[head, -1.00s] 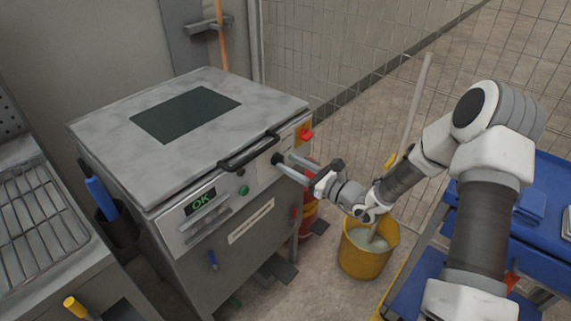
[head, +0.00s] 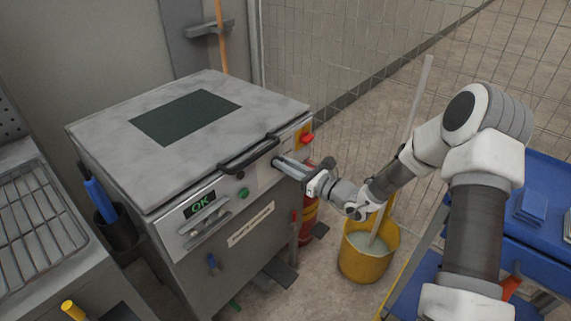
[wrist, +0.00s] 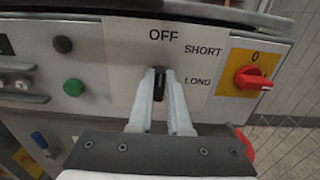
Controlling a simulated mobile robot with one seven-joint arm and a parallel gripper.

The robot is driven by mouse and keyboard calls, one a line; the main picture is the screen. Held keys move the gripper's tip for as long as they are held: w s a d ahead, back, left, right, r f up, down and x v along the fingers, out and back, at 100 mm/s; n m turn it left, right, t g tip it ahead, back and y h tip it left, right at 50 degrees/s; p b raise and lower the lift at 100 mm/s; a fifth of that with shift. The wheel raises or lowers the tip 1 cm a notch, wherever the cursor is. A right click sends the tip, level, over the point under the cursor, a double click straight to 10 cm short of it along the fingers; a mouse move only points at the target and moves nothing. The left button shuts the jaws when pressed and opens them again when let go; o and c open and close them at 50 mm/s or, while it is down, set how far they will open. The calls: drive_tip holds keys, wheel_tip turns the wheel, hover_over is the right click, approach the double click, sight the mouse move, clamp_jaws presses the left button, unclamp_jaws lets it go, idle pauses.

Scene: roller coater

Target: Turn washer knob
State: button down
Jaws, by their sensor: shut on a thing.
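The washer is a grey metal cabinet (head: 190,255) with a lid and a lit OK display (head: 200,204). The washer knob (wrist: 158,86) is a small dark handle on a pale plate (wrist: 118,62) marked OFF, SHORT and LONG. It stands about upright below OFF. My gripper (wrist: 159,80) is shut on the knob, with one finger on each side. In the head view my gripper (head: 277,163) reaches the front panel from the right, and its fingers hide the knob.
A red switch on a yellow plate (wrist: 253,78) sits right of the knob. A green button (wrist: 73,87) is to its left. A black lid handle (head: 248,156) juts out just above. A yellow bucket with a mop (head: 368,262) stands below my arm, and a blue cart (head: 545,235) is at right.

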drive_tip(key=shift+m+p, duration=0.3)
drive_tip(key=shift+p, duration=0.2)
drive_tip(key=shift+w+d+f+m+p, duration=0.1)
drive_tip(key=shift+w+f+m+p, duration=0.1)
drive_tip(key=shift+m+p, duration=2.3)
drive_tip(key=shift+w+d+f+m+p, duration=0.15)
drive_tip(key=shift+m+p, duration=1.55)
drive_tip(key=shift+m, duration=1.55)
drive_tip(key=shift+w+d+f+m+p, duration=0.1)
drive_tip(key=shift+f+m+p, duration=0.1)
drive_tip(key=shift+m+p, duration=2.3)
drive_tip(key=shift+s+m+b, duration=0.1)
drive_tip(key=shift+m+b, duration=0.3)
drive_tip(key=shift+m, duration=0.15)
drive_tip(key=c, duration=0.9)
unclamp_jaws()
drive_tip(key=shift+o, duration=0.2)
drive_tip(key=shift+d, duration=0.1)
drive_tip(key=v, duration=1.7)
drive_tip(key=shift+p, duration=0.4)
